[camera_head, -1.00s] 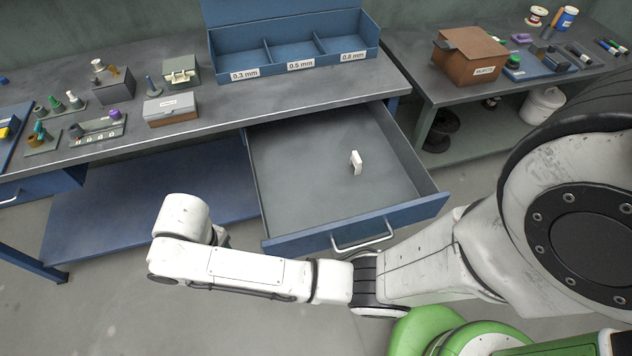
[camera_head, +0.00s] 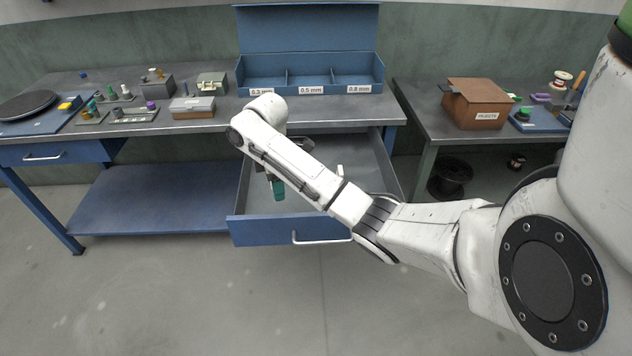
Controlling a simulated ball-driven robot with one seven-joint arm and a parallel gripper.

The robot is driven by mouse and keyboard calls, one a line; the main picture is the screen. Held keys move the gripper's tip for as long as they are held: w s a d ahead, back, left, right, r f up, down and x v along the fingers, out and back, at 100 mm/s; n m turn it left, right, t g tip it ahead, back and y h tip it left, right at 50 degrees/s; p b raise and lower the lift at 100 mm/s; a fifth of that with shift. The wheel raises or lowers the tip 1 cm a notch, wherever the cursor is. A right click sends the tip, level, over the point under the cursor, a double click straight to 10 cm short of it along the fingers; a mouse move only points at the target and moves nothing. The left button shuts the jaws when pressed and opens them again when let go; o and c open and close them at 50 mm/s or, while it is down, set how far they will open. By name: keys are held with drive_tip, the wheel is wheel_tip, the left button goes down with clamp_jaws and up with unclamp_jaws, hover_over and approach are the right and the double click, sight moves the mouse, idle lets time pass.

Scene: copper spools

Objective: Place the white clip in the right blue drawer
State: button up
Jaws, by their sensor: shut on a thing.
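The right blue drawer (camera_head: 268,232) is pulled out below the bench top, with a grey inside. A small white piece, which looks like the white clip (camera_head: 340,170), stands in its right part, partly hidden by my arm. My gripper (camera_head: 273,177) points down over the left part of the drawer, mostly hidden behind my arm. It is shut on a teal cylindrical thing (camera_head: 278,190), left of the white clip and apart from it. I cannot tell whether the teal thing touches the drawer floor.
A blue three-part bin (camera_head: 310,90) stands at the back of the bench. A grey box (camera_head: 192,108) and several small parts lie to its left. The left blue drawer (camera_head: 75,152) is shut. A side table at right bears a brown box (camera_head: 475,104).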

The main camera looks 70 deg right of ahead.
drive_tip(key=s+d+f+n+b, duration=0.2)
drive_tip(key=s+d+f+b, duration=0.25)
drive_tip(key=d, duration=0.25)
drive_tip(key=f, duration=0.7)
drive_tip(key=w+f+b, duration=0.1)
drive_tip(key=f, duration=0.2)
drive_tip(key=shift+f, duration=0.15)
drive_tip(key=shift+f, duration=0.15)
drive_tip(key=o, duration=1)
wheel_tip(320, 180, up, 12)
drive_tip(key=shift+r, duration=0.2)
